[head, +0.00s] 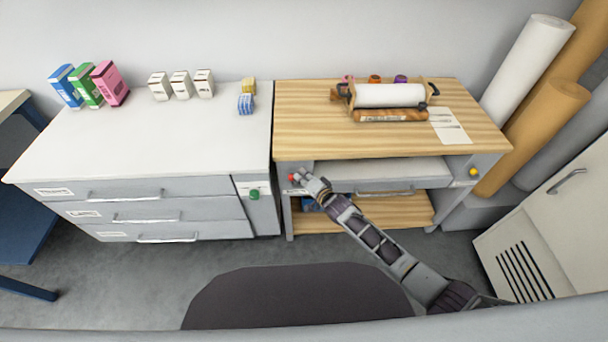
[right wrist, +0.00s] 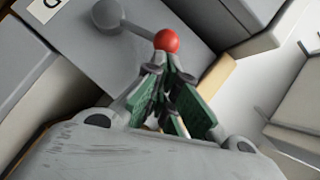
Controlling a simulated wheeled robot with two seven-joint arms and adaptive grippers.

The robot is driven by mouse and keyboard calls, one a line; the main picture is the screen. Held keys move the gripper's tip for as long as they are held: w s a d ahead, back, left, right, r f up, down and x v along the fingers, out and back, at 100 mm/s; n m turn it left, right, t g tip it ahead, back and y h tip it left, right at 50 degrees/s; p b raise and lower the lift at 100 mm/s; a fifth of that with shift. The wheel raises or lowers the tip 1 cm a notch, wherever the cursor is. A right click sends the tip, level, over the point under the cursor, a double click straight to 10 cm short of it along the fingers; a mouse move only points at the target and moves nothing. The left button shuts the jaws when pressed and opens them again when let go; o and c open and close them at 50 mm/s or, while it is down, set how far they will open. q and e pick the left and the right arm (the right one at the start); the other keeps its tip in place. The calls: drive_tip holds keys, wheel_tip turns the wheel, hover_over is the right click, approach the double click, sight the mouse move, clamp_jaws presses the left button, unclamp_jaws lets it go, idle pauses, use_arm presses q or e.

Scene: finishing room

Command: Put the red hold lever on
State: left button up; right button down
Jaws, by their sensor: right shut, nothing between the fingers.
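The hold lever's red ball knob (head: 292,178) is at the left front post of the wooden-topped bench. In the right wrist view, the red knob (right wrist: 167,40) sits at the end of a short grey arm, which runs to a round grey pivot (right wrist: 107,14) on a grey panel. My right gripper (head: 299,177) is at the knob. In the right wrist view its fingertips (right wrist: 170,62) are together, just below the knob in the picture, with nothing between them. I cannot tell whether they touch it. My left gripper is not in view.
A yellow knob (head: 473,171) is on the bench's right post. A green knob (head: 254,195) is on the white cabinet at left. The bench top (head: 305,115) holds a paper roll (head: 390,95) and a sheet. Tall rolls (head: 535,130) lean at right.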

drive_tip(key=shift+a+r+p, duration=0.2)
drive_tip(key=shift+a+p, duration=0.15)
drive_tip(key=shift+p, duration=0.05)
drive_tip(key=shift+a+n+h+p, duration=0.4)
drive_tip(key=shift+n, duration=0.1)
drive_tip(key=shift+a+n+g+h+p, duration=0.3)
drive_tip(key=shift+a+n+h+p, duration=0.1)
drive_tip(key=shift+a+p, duration=0.25)
drive_tip(key=shift+a, duration=0.2)
drive_tip(key=shift+a+f+n+h, duration=0.1)
drive_tip(key=shift+a+n+h, duration=0.2)
drive_tip(key=shift+a, duration=0.05)
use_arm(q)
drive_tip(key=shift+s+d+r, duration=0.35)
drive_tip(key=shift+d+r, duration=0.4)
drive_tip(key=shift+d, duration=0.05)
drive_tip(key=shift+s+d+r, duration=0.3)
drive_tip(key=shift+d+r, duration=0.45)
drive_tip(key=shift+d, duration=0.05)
use_arm(e)
drive_tip(key=shift+a+f, duration=0.1)
drive_tip(key=shift+a, duration=0.3)
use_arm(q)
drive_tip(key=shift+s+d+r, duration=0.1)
